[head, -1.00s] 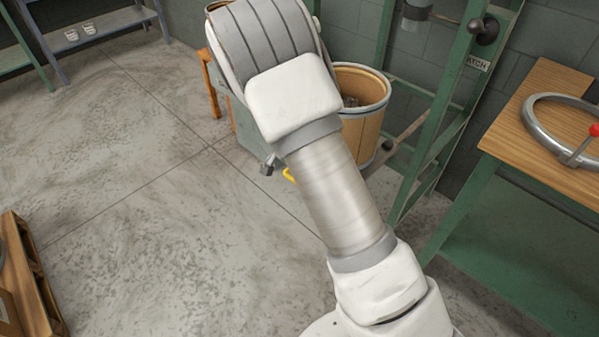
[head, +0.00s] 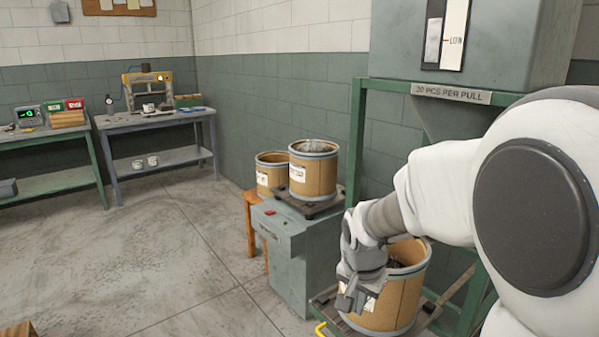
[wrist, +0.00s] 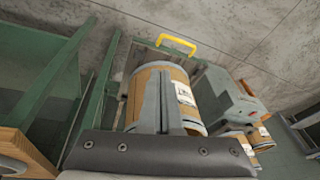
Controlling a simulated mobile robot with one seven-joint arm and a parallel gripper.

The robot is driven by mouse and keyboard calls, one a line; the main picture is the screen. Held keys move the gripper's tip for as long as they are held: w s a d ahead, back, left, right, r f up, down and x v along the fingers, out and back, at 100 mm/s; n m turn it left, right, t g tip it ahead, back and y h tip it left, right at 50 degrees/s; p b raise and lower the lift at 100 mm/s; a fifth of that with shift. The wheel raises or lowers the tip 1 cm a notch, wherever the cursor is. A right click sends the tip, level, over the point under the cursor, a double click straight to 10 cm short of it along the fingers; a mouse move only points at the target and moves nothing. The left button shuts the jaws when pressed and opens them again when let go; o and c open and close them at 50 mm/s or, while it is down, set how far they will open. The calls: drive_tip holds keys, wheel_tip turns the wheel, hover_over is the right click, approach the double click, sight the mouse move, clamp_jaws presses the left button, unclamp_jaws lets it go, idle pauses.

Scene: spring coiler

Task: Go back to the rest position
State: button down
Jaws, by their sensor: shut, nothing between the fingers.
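My gripper (head: 350,298) hangs at the end of my arm in the head view, in front of a brown drum (head: 402,300) with a grey rim. It is shut and holds nothing. In the wrist view my shut fingers (wrist: 163,105) overlap the same drum (wrist: 190,95), which has a white label. I cannot tell how far the fingers are from the drum.
Two more drums stand at the back, one on a scale (head: 310,203) over a grey cabinet (head: 290,250). A green frame (head: 355,140) carries a grey hopper (head: 500,40). Workbenches (head: 155,120) line the far wall. Open floor (head: 150,250) lies left.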

drive_tip(key=s+d+r+n+t, duration=0.1)
drive_tip(key=s+r+n, duration=0.4)
drive_tip(key=s, duration=0.5)
drive_tip(key=s+d+r+n+t, duration=0.2)
drive_tip(key=s+r, duration=0.4)
drive_tip(key=s, duration=0.4)
wheel_tip(320, 180, up, 19)
drive_tip(key=p, duration=1.8)
drive_tip(key=shift+a+g+y+p, duration=0.3)
drive_tip(key=shift+y, duration=0.1)
drive_tip(key=shift+d+f, duration=0.1)
drive_tip(key=shift+d, duration=0.05)
